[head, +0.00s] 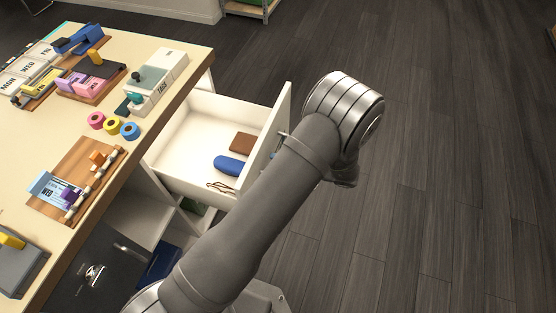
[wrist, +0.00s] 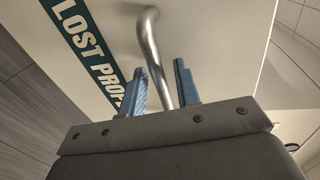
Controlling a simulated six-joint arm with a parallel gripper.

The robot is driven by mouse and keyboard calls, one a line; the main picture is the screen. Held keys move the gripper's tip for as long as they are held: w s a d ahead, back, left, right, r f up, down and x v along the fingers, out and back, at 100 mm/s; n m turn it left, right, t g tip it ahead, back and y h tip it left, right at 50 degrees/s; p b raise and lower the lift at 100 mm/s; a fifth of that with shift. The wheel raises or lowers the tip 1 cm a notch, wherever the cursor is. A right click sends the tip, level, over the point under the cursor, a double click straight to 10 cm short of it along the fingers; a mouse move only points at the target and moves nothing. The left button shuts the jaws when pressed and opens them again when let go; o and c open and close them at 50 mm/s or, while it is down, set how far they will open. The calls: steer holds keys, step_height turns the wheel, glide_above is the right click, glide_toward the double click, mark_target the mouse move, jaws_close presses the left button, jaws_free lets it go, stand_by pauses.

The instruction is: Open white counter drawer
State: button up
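The white counter drawer (head: 190,135) is pulled well out from the counter in the head view. A brown wallet-like item, a blue case and a pair of glasses lie in it. Its white front (head: 273,130) faces right and is partly behind my arm. In the wrist view the front carries a dark "LOST PROP..." label (wrist: 85,40) and a bent metal handle (wrist: 152,50). My gripper (wrist: 160,82) has its two blue fingers on either side of the handle, with small gaps showing, so it is open around the bar.
The wooden counter top (head: 140,128) holds tape rolls (head: 112,124), stampers and trays at the left. Below it are open shelves and a black safe-like box (head: 95,272). The dark wood floor (head: 450,150) to the right is clear.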

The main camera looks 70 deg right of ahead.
steer(key=v, duration=1.6)
steer(key=shift+s, duration=0.35)
steer(key=x, duration=1.7)
steer(key=shift+w, duration=0.2)
steer(key=v, duration=1.7)
steer(key=shift+s, duration=0.2)
steer(key=shift+w, duration=0.1)
steer(key=shift+x, duration=8.75)
